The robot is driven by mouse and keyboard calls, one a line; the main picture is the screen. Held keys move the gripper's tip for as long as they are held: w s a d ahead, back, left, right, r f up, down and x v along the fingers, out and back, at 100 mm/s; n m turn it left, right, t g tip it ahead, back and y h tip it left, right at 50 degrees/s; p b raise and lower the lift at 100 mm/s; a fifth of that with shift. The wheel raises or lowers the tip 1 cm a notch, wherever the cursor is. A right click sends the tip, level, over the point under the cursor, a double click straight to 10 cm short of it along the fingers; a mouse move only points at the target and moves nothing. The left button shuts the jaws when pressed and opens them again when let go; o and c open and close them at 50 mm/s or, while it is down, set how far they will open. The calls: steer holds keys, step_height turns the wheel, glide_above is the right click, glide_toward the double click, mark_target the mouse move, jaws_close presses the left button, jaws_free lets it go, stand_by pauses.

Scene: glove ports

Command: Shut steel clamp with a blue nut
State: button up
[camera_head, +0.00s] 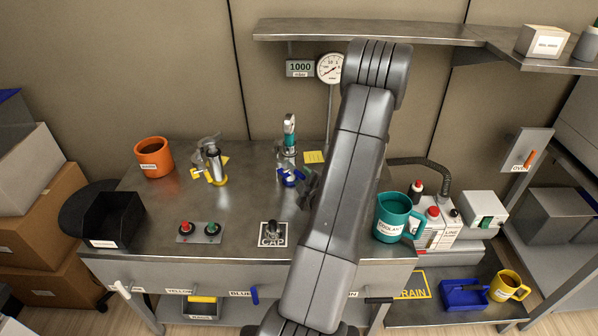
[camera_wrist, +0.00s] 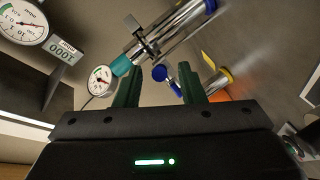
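The steel clamp with a blue nut (camera_head: 290,176) is at the foot of an upright steel fitting with a teal band (camera_head: 289,135), near the middle of the bench. In the wrist view the blue nut (camera_wrist: 160,73) shows beyond and between my fingertips, with a second blue part just beside it. The steel pipework (camera_wrist: 165,38) crosses above it. My gripper (camera_wrist: 160,82) has two green fingers standing apart, with nothing visibly held between them. In the head view my gripper (camera_head: 308,184) is close to the right of the clamp, mostly hidden by my arm. Whether the clamp is open is unclear.
A second steel fitting with a yellow ring (camera_head: 214,164) stands to the left. A teal jug (camera_head: 393,217) stands right.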

mark_target(299, 173)
steer(key=shift+x, duration=2.2)
steer(key=shift+c, duration=0.5)
jaws_close()
